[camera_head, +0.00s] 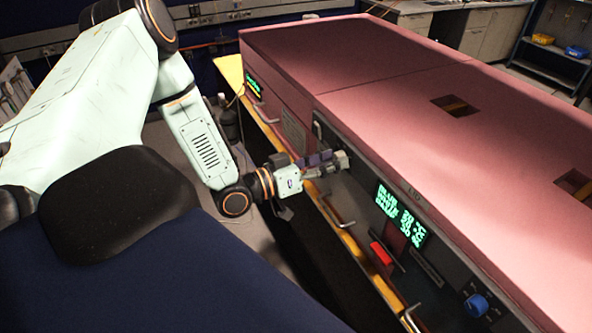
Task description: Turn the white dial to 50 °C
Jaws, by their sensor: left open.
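The foam enclosure (450,190) is a long pink box with a dark front panel. A lit display (401,215) on the panel shows green lines for blue and white with °C values; the digits are too small to read surely. My left gripper (328,164) is open at the upper left part of the panel, left of the display. A pale shape at its fingertips may be the white dial or part of the fingers; I cannot tell whether they touch the dial. A blue dial (476,305) sits at the panel's lower right. My right gripper is not in view.
A red block-like part (381,253) and metal handles (338,214) are on the front, below the display. A smaller green readout (254,86) is at the far left end. A yellow edge (256,107) runs along the base. Cabinets (490,38) stand behind.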

